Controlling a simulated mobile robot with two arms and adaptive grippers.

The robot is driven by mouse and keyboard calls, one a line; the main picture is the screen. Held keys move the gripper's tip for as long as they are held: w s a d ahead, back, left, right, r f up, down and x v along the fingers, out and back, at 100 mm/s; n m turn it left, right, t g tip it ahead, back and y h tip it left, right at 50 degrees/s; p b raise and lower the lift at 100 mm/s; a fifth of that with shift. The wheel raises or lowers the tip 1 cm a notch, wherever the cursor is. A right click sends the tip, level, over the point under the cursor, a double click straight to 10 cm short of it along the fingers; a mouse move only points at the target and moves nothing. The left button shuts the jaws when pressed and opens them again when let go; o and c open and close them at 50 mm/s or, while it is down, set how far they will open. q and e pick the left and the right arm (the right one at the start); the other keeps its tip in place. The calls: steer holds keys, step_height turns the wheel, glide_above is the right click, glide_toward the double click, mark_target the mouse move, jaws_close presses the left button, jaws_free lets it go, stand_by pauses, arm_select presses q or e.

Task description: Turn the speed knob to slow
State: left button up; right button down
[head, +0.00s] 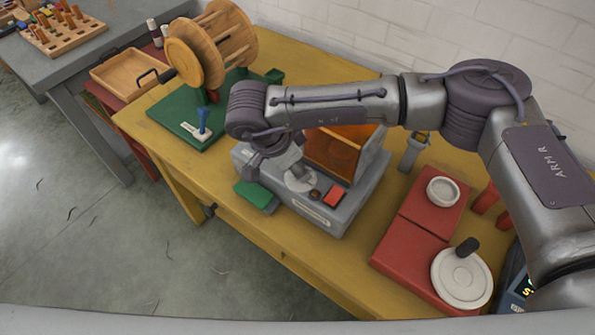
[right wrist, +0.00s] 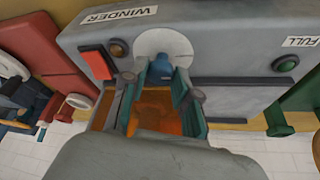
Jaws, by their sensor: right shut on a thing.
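The grey winder (head: 350,205) stands on the yellow table, with an orange see-through window (head: 340,150) at its back. On its top is a round white dial (head: 300,181), which also shows in the right wrist view (right wrist: 150,40). My right gripper (right wrist: 158,82) is shut on the blue knob, one finger on each side. In the head view my right gripper (head: 280,163) reaches down over the dial and hides the knob. Any speed marks are unreadable. My left gripper is not in view.
Beside the dial are a red switch (head: 333,196) and a small round brown button (head: 315,194). A green pad (head: 256,195) is at the left. A wooden reel (head: 225,45) on a green base stands behind left; red blocks with a white handwheel (head: 462,279) stand right.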

stand_by(0.3)
steer(key=c, duration=0.9)
jaws_free()
steer(key=shift+r, duration=0.1)
steer(key=v, duration=1.1)
steer(key=shift+s+a+r, duration=0.1)
steer(key=shift+r, duration=0.3)
